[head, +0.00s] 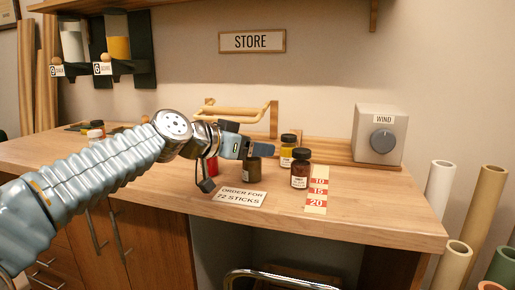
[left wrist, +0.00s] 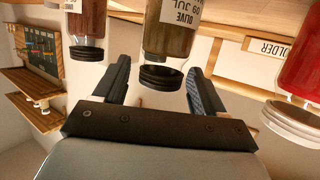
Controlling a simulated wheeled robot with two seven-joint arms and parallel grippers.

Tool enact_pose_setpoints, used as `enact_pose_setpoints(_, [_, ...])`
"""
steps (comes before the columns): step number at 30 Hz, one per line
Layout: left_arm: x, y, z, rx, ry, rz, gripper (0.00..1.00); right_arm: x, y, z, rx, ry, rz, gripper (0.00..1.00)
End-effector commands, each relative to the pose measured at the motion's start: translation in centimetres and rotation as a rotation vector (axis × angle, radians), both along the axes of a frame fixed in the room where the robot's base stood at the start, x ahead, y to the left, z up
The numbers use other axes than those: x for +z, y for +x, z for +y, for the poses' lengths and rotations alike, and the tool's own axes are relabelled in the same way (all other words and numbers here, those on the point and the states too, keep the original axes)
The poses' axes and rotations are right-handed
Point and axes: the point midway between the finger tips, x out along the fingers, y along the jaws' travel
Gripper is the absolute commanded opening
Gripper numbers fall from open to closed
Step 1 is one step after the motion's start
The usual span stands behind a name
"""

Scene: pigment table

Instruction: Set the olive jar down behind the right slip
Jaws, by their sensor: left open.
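The olive jar (head: 253,172) stands on the table, its top partly hidden by my left gripper (head: 260,148) in the head view. In the left wrist view its "OLIVE" label (left wrist: 180,14) and black lid show upside down. My left gripper (left wrist: 159,70) is open, with one finger on each side of the lid and visible gaps. A pale slip with red 10, 15 and 20 marks (head: 317,196) lies right of the jar. A white "ORDER FOR 72 STICKS" card (head: 238,197) lies left of it. My right gripper is out of view.
A brown jar (head: 300,175) and a yellow jar (head: 288,156) stand close right of the olive jar. A red jar (head: 212,166) is to its left. The wind box (head: 380,133) stands back right. Bare tabletop (head: 375,208) lies right of the marked slip.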

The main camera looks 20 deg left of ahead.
Motion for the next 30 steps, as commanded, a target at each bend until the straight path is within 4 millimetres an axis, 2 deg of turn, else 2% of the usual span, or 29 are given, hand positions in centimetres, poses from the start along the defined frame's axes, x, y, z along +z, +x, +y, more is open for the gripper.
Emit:
enact_pose_setpoints(6, [1.4, -4.3, 2.7, 0.003, 0.000, -0.004, 0.71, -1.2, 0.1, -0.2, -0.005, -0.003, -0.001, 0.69])
enact_pose_setpoints(12, [2.5, -7.2, 4.6, 0.001, 0.001, -0.002, 0.71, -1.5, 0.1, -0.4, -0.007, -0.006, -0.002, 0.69])
enact_pose_setpoints(18, [2.9, -8.3, 5.2, 0.000, 0.001, 0.001, 0.71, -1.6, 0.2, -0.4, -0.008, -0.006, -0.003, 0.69])
enact_pose_setpoints(30, [2.9, -8.3, 5.2, 0.000, 0.001, 0.001, 0.71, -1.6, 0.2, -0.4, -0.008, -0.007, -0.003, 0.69])
